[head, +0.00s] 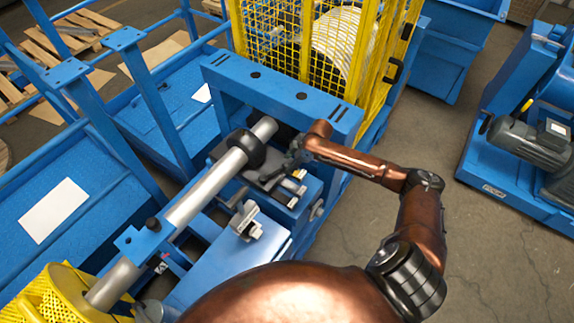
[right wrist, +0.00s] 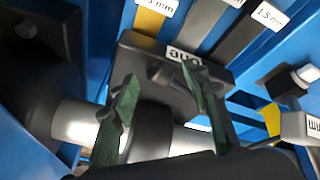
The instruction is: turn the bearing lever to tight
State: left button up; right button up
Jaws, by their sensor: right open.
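My right gripper (head: 296,155) is open near the far end of the silver shaft (head: 208,184), beside the blue machine frame. In the right wrist view its two dark green fingers (right wrist: 160,90) stand apart over a black block (right wrist: 190,58) with a partly readable label. A small dark stub at the block's edge lies between the fingertips; I cannot tell if it is the bearing lever. A black cylinder (right wrist: 150,130) on the shaft shows between the fingers. No lever marking for tight is readable. My left gripper is not in view.
The shaft carries a black collar (head: 243,150). A yellow mesh guard (head: 290,45) stands behind the blue frame (head: 230,75). Strips with millimetre labels (right wrist: 268,18) lie beside the black block. Open floor (head: 440,130) is at the right, before a motor unit (head: 530,140).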

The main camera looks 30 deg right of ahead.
jog(key=shift+x, duration=0.9)
jog(key=shift+c, duration=0.4)
grip_shut()
